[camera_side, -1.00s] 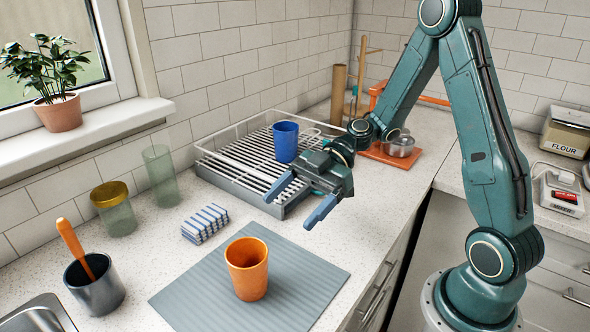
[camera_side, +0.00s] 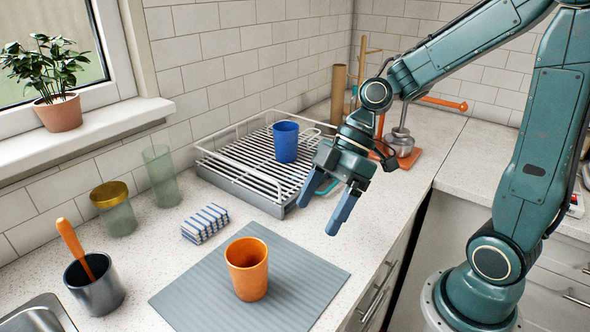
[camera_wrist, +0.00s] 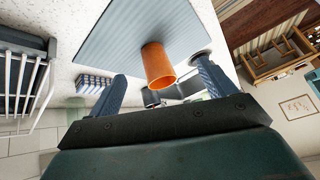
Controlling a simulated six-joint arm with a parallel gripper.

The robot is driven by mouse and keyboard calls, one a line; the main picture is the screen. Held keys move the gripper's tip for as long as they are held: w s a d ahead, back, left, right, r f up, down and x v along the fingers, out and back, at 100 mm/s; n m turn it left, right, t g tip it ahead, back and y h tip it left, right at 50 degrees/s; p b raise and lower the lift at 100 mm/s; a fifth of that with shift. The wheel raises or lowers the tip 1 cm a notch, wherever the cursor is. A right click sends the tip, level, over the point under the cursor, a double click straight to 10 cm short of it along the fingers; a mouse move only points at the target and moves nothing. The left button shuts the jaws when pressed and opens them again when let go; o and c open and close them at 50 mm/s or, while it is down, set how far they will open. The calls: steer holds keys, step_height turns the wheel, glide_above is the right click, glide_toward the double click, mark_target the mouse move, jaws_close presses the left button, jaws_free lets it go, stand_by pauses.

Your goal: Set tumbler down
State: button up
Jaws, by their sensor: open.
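An orange tumbler (camera_side: 247,268) stands upright on a grey ribbed mat (camera_side: 312,275) on the counter. A blue tumbler (camera_side: 285,141) stands upright on the slatted dish rack (camera_side: 232,178). My gripper (camera_side: 322,208) is open and empty, above the counter, right of the rack's front corner and behind the mat, apart from both tumblers. In the wrist view the orange tumbler (camera_wrist: 158,66) shows beyond and between the two open fingers (camera_wrist: 158,88), with the mat (camera_wrist: 120,30) around it.
A striped folded cloth (camera_side: 206,223) lies left of the mat. A gold-lidded jar (camera_side: 114,209), a clear glass (camera_side: 160,177) and a metal cup with an orange-handled tool (camera_side: 95,287) stand at the left. A metal device on an orange base (camera_side: 401,147) stands at the back.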

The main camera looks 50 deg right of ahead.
steer(key=s+d+r+m+t+h, duration=0.4)
steer(key=s+d+r+m+h, duration=0.2)
steer(key=s+m, duration=0.4)
steer(key=shift+d+r+m+h, duration=0.4)
steer(key=shift+d+r+m, duration=0.45)
steer(key=shift+d+m, duration=0.15)
